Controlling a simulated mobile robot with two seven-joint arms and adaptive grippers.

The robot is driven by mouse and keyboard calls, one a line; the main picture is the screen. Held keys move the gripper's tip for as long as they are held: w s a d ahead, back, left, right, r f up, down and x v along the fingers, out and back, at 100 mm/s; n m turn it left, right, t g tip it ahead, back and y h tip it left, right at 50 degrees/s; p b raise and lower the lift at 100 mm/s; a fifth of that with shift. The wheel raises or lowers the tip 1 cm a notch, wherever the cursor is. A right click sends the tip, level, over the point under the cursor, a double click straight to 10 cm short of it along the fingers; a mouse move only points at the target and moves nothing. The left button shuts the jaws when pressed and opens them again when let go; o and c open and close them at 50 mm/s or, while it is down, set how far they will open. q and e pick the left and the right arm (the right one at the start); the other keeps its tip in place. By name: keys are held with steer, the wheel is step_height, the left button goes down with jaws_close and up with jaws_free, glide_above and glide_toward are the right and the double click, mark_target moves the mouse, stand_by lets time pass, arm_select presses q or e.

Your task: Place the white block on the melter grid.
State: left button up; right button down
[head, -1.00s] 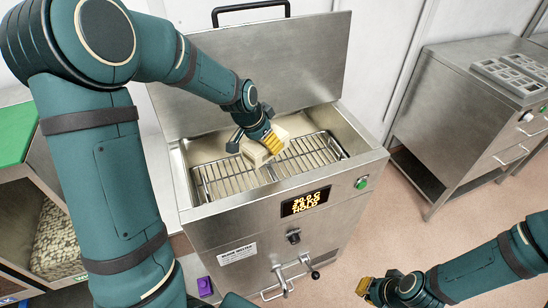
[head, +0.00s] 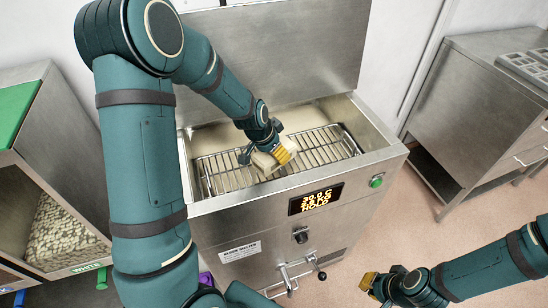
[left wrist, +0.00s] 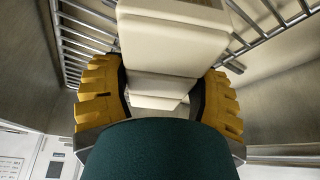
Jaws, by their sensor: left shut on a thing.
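The white block (head: 264,162) is pale cream and sits at the melter grid (head: 318,153), a metal rack in the open tank. My left gripper (head: 271,157) reaches into the tank from above and is shut on the block, partly hiding it. In the left wrist view the block (left wrist: 172,45) lies between the two yellow-padded fingers (left wrist: 163,102), with grid bars to both sides. I cannot tell whether its underside touches the bars. My right gripper (head: 370,286) is at the lower right, away from the melter; its finger opening is unclear.
The steel melter (head: 235,225) has its lid (head: 300,50) raised behind the tank and a lit display (head: 315,198) in front. A bin of white pieces (head: 60,235) stands at left. A steel bench (head: 470,80) stands at right, with clear floor between.

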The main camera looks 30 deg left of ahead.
arm_select(q)
steer(key=shift+w+f, duration=0.1)
steer(key=shift+f, duration=1.15)
steer(key=shift+f+b, duration=0.1)
steer(key=shift+b, duration=0.2)
steer(key=o, duration=1.4)
steer(key=shift+c, duration=0.2)
steer(key=shift+r, duration=0.35)
steer(key=p+v, duration=0.2)
steer(key=v, duration=0.9)
steer(key=shift+s+r+p, duration=0.15)
steer(key=shift+s+p, duration=0.15)
steer(key=shift+p, duration=0.05)
